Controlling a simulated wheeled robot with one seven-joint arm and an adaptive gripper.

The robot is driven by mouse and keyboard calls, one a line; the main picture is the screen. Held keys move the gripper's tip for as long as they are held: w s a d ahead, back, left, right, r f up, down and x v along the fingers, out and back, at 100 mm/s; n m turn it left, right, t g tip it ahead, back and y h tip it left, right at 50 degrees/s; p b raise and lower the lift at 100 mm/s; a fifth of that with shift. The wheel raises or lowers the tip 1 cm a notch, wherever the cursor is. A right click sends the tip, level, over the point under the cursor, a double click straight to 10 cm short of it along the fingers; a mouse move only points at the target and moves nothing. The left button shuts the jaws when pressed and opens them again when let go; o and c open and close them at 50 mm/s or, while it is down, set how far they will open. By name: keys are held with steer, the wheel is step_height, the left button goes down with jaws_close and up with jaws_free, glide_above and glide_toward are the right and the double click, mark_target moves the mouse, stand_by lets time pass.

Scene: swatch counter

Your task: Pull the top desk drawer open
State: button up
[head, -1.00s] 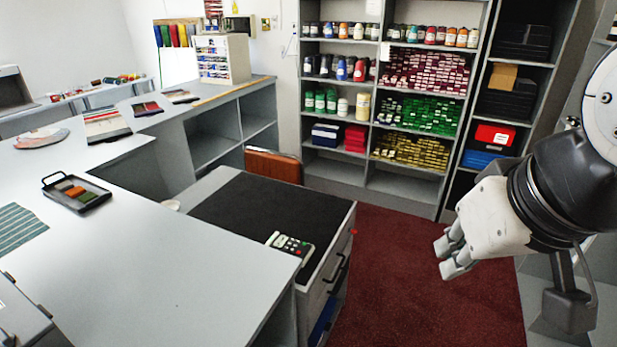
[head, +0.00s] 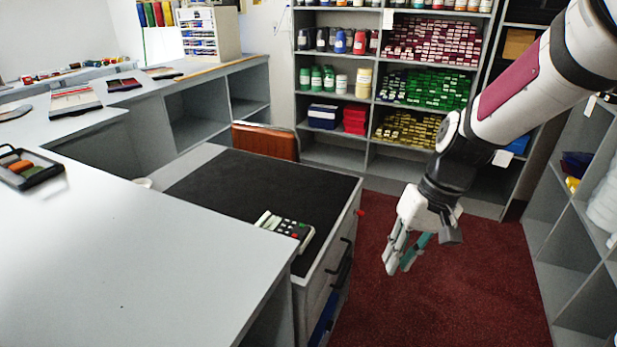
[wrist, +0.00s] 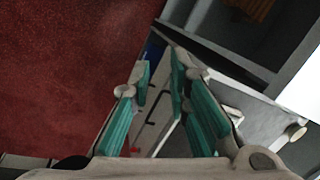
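The desk has a black mat top (head: 265,190) and a pale drawer front on its right side, seen at a steep angle. The top drawer (head: 341,232) looks flush with the desk, with a dark bar handle (head: 339,262); a second dark handle shows below it. My gripper (head: 397,268) hangs fingers down over the red carpet, right of the drawer front and apart from it. Its teal-padded fingers are parted and empty in the wrist view (wrist: 159,72). That view also shows a pale front with dark handle lines beyond and between the fingers, partly hidden by them.
A small red piece (head: 362,212) is at the desk's right corner. A remote-like keypad (head: 285,227) lies on the mat. A grey counter (head: 170,260) stands at the left and shelves (head: 575,230) at the right. The red carpet (head: 455,290) between is clear.

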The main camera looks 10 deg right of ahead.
steer(key=w+d+f+m+t+y+b, duration=0.1)
steer(key=w+f+y+b, duration=0.2)
steer(key=w+f+b, duration=0.5)
steer(key=w+f+m+y+b, duration=0.1)
steer(key=w+f+y+b, duration=0.25)
steer(key=f, duration=0.75)
steer(key=m+t+y+b, duration=0.3)
steer(key=t+y+b, duration=0.1)
steer(key=t+b, duration=0.35)
glide_toward(345, 255)
steer(key=shift+g, duration=0.25)
steer(key=b+x, duration=0.4)
steer(key=x, duration=0.6)
steer(key=shift+w+f, duration=0.15)
steer(key=shift+c, duration=0.2)
jaws_close()
